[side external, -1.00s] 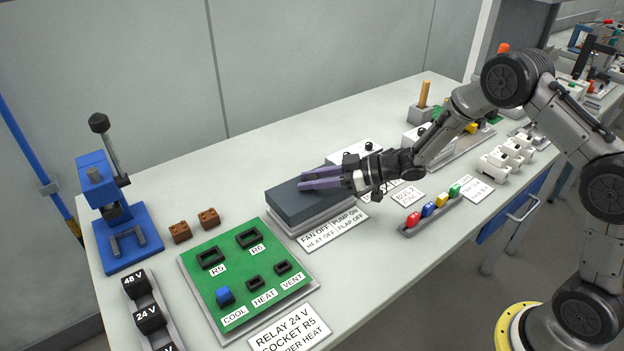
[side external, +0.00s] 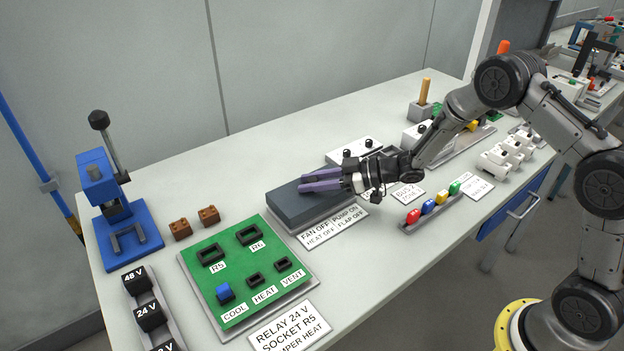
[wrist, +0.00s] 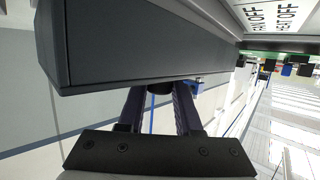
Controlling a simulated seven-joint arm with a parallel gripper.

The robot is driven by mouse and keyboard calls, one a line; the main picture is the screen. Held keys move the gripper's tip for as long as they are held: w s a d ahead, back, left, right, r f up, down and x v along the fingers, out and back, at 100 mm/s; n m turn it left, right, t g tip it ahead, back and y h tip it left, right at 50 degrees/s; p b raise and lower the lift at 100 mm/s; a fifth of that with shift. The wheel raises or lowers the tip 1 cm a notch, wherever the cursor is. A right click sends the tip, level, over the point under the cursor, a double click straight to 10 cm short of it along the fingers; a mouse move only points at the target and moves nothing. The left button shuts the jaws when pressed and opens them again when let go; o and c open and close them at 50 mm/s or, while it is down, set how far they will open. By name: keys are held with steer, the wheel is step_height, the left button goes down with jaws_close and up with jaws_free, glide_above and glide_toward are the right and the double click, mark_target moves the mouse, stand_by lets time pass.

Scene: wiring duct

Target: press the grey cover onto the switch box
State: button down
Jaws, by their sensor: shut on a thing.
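The dark grey cover (side external: 300,208) is a flat block over the switch box (side external: 296,230), and only a thin light rim of the box shows below it. The cover looks level in the side view. My gripper (side external: 306,182), with purple fingers, lies over the cover's top from the right. In the wrist view the cover (wrist: 150,45) fills the top, and the fingers (wrist: 160,100) close around a small dark part at its face, likely a knob. The contact there is mostly hidden, as is the box's inside.
A label card (side external: 334,226) lies in front of the box. A green socket board (side external: 246,270) stands close to the left, and a switch panel (side external: 352,150) close behind. Coloured fuses (side external: 435,203) sit to the right.

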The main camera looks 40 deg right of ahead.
steer(key=shift+f, duration=0.4)
steer(key=c, duration=0.5)
jaws_free()
steer(key=shift+s+d, duration=0.1)
steer(key=v, duration=1.3)
steer(key=shift+s+d+r, duration=0.15)
steer(key=shift+s+r, duration=0.05)
steer(key=shift+s, duration=0.05)
